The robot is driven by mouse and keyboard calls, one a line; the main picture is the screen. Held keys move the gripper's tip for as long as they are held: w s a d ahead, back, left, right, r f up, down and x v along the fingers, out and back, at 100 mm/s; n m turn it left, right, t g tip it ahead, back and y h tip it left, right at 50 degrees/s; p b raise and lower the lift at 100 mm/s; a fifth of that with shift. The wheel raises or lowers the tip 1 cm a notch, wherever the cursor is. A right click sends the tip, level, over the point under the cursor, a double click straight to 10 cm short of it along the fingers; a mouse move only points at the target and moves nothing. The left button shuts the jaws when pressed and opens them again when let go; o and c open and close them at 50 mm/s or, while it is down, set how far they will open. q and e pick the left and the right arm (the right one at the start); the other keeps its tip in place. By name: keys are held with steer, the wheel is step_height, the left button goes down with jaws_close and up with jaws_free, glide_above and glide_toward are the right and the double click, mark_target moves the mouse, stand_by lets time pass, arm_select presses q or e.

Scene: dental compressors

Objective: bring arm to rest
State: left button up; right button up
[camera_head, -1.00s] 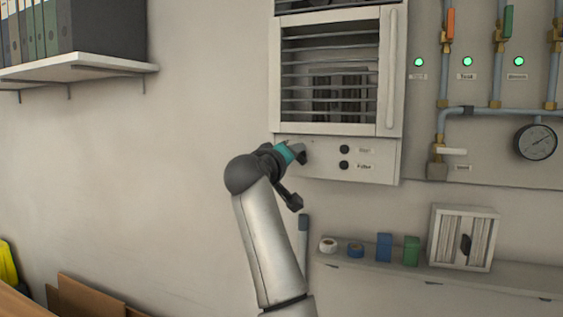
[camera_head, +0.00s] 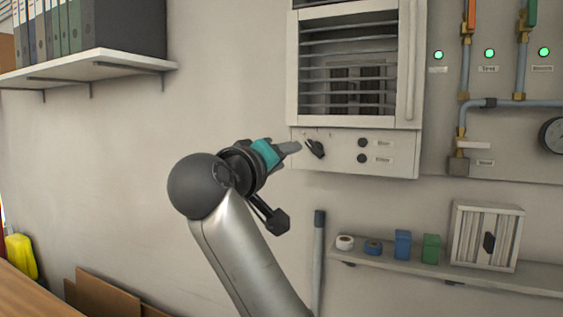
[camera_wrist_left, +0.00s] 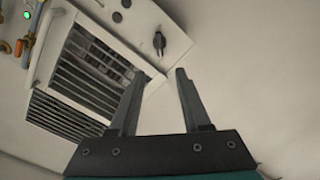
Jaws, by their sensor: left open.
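My left gripper (camera_head: 292,147), with a teal band, is raised in front of the lower left of a white louvred cabinet (camera_head: 408,150). In the left wrist view the two fingers of my left gripper (camera_wrist_left: 160,74) are apart with nothing between them. A dark knob (camera_head: 315,148) on the cabinet's lower panel shows just right of the fingers. In the left wrist view the knob (camera_wrist_left: 159,42) is beyond the fingertips, with a gap. My right gripper is not in view.
Pipes with valves and a gauge (camera_head: 553,136) are on the wall at right. A low shelf (camera_head: 460,273) holds tape rolls, blue and green boxes and a small white cabinet (camera_head: 487,236). A binder shelf (camera_head: 85,68) is upper left. The wall between is bare.

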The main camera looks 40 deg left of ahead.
arm_select(q)
steer(key=shift+s+d, duration=0.1)
steer(key=shift+s, duration=0.3)
